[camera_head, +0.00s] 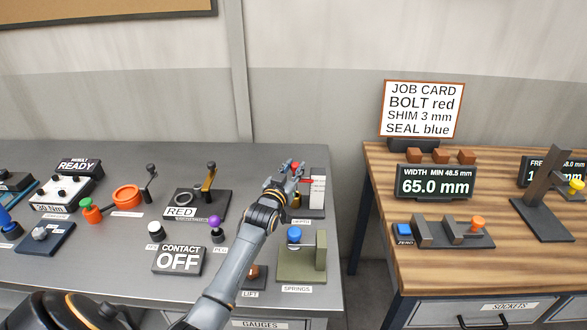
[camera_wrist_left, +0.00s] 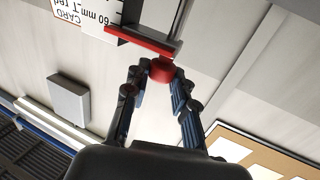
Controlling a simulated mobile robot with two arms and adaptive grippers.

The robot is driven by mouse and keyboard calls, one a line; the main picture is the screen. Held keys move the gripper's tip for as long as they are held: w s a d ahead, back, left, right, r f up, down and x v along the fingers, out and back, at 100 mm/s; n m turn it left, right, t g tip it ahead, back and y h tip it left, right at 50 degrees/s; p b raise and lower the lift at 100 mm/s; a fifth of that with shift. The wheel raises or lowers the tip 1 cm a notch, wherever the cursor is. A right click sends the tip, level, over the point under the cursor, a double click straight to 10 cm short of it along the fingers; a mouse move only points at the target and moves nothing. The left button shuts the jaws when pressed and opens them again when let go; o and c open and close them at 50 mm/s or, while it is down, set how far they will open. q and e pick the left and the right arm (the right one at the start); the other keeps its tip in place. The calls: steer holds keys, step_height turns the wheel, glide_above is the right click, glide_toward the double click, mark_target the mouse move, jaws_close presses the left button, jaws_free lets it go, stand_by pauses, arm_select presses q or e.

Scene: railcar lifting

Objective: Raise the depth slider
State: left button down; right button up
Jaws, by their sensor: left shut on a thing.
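The depth slider is a dark stand with a white scale plate (camera_head: 318,188) near the right edge of the grey bench. In the left wrist view the scale (camera_wrist_left: 103,12) shows upside down, with a "60 mm" mark. A red bar (camera_wrist_left: 140,41) crosses beside the scale and a red knob (camera_wrist_left: 162,69) sits below it in the picture. My left gripper (camera_head: 293,169) is at the slider, its fingers (camera_wrist_left: 160,80) shut on the red knob. The arm and gripper hide part of the stand. My right gripper is not in view.
A springs fixture with a blue knob (camera_head: 294,235) stands just in front of the slider. A purple-knobbed lever (camera_head: 215,222) and a RED selector (camera_head: 182,211) stand to the left. A gap separates the bench from the wooden table (camera_head: 350,270).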

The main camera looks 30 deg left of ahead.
arm_select(q)
steer(key=shift+r, duration=0.3)
steer(key=c, duration=1.3)
jaws_free()
steer(key=shift+o, duration=1.2)
steer(key=shift+f, duration=0.1)
steer(key=shift+s+d+f, duration=0.1)
steer(key=shift+s, duration=0.35)
steer(key=v, duration=1.1)
